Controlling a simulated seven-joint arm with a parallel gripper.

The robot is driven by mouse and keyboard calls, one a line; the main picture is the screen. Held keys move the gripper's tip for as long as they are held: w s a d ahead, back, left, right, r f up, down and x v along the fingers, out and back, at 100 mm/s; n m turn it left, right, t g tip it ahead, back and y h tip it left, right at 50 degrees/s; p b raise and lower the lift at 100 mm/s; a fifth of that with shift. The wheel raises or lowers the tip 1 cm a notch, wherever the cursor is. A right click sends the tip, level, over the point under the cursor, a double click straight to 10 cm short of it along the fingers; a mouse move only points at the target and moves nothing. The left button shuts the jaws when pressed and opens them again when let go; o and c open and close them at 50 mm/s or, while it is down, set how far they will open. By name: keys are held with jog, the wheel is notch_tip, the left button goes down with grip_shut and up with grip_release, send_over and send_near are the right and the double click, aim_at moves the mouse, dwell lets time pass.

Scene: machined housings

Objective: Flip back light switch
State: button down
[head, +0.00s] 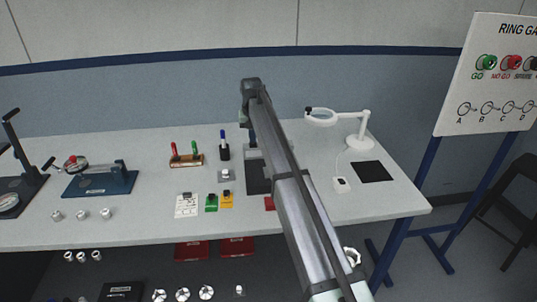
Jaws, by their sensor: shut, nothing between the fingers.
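A small white switch box (341,185) with a dark mark on top lies on the table, joined by a thin white cable to the magnifier lamp. I cannot tell from here which way the switch is set. My arm rises from the bottom of the head view and bends at the top, left of the lamp. My gripper does not show; it seems hidden behind my arm.
A black mat (372,171) lies right of the switch box. Left of my arm are a red-and-green gauge rack (187,156), a pen cup (224,151), small green and yellow blocks and a blue fixture (100,181). A ring gauge board (492,75) stands at right.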

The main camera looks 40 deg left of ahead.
jog(key=shift+f, duration=0.5)
dwell(0.3)
jog(key=shift+r, duration=3.55)
